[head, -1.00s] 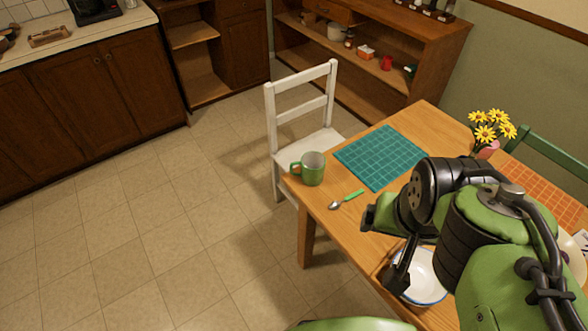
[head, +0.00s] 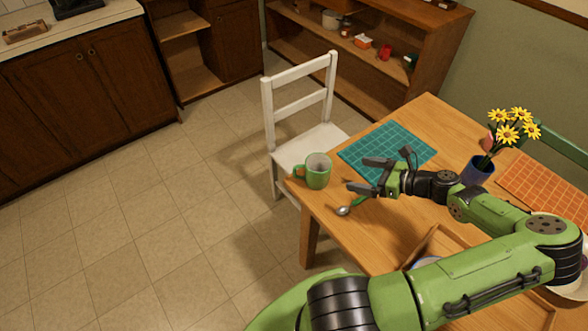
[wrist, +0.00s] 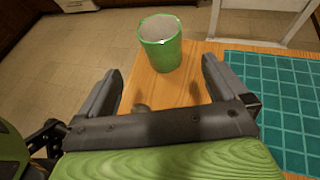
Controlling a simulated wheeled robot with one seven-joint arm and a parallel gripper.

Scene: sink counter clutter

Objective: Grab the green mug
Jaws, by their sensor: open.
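The green mug (head: 318,172) stands upright near the far left corner of the wooden table, its handle to the left in the head view. In the wrist view the mug (wrist: 160,44) is ahead of my gripper, between the lines of the two fingers and apart from them. My gripper (head: 364,175) is open and empty above the table, to the right of the mug. Its two fingers (wrist: 162,85) show spread in the wrist view. The handle is not clear in the wrist view.
A spoon (head: 344,211) with a green handle lies below my gripper. A teal grid mat (head: 405,143) lies behind it. A blue vase (head: 478,172) with yellow flowers and an orange mat (head: 545,190) are to the right. A white chair (head: 300,140) stands beyond the mug.

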